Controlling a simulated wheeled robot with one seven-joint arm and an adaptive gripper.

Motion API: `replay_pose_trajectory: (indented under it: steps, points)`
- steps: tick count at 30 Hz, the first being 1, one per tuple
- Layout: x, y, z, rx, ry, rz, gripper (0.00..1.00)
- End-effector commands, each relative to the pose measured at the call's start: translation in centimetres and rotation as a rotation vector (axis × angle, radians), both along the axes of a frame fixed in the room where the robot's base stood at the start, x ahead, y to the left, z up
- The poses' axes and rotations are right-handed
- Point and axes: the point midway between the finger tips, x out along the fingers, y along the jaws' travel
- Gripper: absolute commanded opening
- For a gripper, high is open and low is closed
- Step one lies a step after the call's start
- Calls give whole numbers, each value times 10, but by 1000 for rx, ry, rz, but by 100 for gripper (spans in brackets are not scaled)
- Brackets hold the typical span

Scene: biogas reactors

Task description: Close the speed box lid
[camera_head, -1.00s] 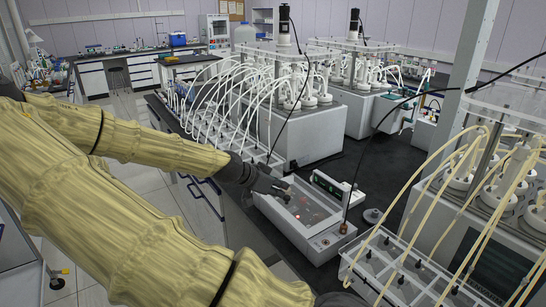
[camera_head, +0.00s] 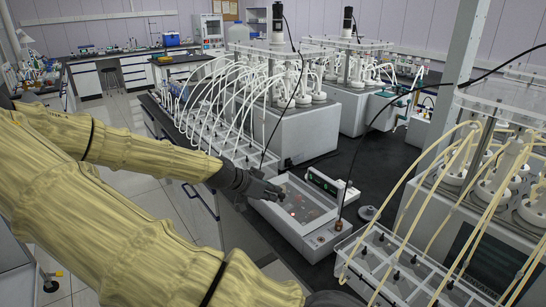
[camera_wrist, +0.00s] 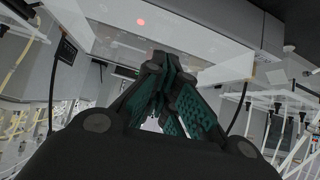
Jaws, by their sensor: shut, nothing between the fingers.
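The speed box (camera_head: 318,240) is a low white box on the dark bench in the head view. It has a grey, see-through-looking top area (camera_head: 302,208) with small reddish spots. I cannot make out the lid's edge or its angle clearly. My gripper (camera_head: 279,194) is at the box's left, far corner, close to its rim; I cannot tell whether it touches. In the wrist view my gripper's fingers (camera_wrist: 162,75) are together and empty. A white edge of the box (camera_wrist: 95,40) with a red spot spans the view beyond the fingertips.
A clear rack (camera_head: 405,270) with yellow tubes is close at the front right. White-tubed reactors (camera_head: 300,130) stand behind, and a black cable hangs near the box's right.

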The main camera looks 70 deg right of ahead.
Motion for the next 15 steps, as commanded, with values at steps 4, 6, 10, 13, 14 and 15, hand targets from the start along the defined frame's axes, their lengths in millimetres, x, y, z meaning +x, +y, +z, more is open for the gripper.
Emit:
replay_pose_trajectory:
  steps: [4, 6, 10, 13, 14, 15]
  points:
    - [0, 0, 12, 0, -1, -1, 0]
    - [0, -1, 19, 0, -1, -1, 0]
    - [0, -1, 32, -1, -1, -1, 0]
    - [0, -1, 42, 0, -1, -1, 0]
    - [0, -1, 45, 0, -1, -1, 0]
    - [3, 3, 36, 0, 1, 1, 0]
